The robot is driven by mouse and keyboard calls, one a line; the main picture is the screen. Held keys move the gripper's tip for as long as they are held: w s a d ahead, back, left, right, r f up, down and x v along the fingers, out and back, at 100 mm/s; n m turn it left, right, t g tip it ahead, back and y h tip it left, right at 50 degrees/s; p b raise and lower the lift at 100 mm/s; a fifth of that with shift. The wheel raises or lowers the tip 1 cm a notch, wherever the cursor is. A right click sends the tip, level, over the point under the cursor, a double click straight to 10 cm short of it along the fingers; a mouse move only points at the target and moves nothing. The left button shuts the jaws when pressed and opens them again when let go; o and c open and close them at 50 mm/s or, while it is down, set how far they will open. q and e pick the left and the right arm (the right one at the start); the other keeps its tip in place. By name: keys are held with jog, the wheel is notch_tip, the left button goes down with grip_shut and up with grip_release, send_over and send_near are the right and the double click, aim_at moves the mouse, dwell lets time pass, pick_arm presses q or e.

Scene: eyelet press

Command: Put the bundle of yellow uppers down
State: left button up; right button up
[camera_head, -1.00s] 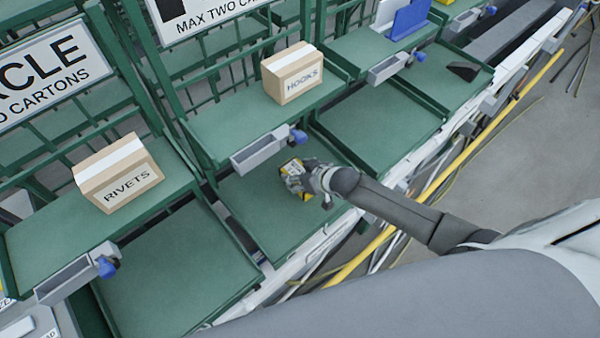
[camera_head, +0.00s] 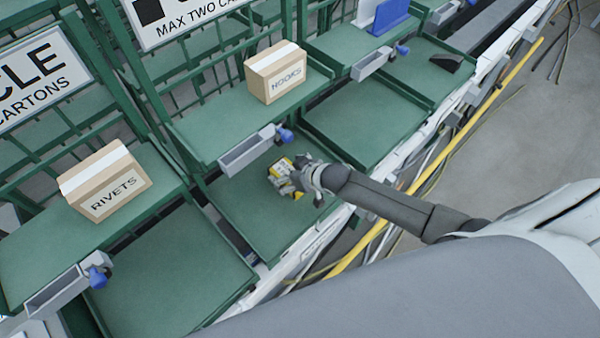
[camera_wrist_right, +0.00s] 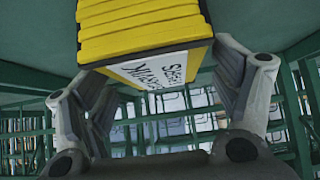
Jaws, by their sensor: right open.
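The bundle of yellow uppers (camera_head: 281,169) is on the lower green tray (camera_head: 262,213) below the HOOKS carton's shelf in the head view. In the right wrist view the bundle (camera_wrist_right: 145,35) shows as stacked yellow layers with a white printed label, at the top between the fingers. My right gripper (camera_head: 295,178) is open around the near end of the bundle. In the right wrist view its fingers (camera_wrist_right: 165,85) stand apart on either side. Whether a finger still touches the bundle I cannot tell. My left gripper is not in view.
A HOOKS carton (camera_head: 275,73) stands on the shelf above, and a RIVETS carton (camera_head: 104,181) on the shelf to the left. Grey label holders with blue knobs (camera_head: 284,135) stick out from the shelf fronts. The neighbouring lower trays (camera_head: 165,275) and (camera_head: 365,120) are empty.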

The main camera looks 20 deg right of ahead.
jog(key=v, duration=1.1)
jog(key=shift+s+r+b, duration=0.2)
jog(key=shift+b, duration=0.25)
jog(key=shift+d, duration=0.1)
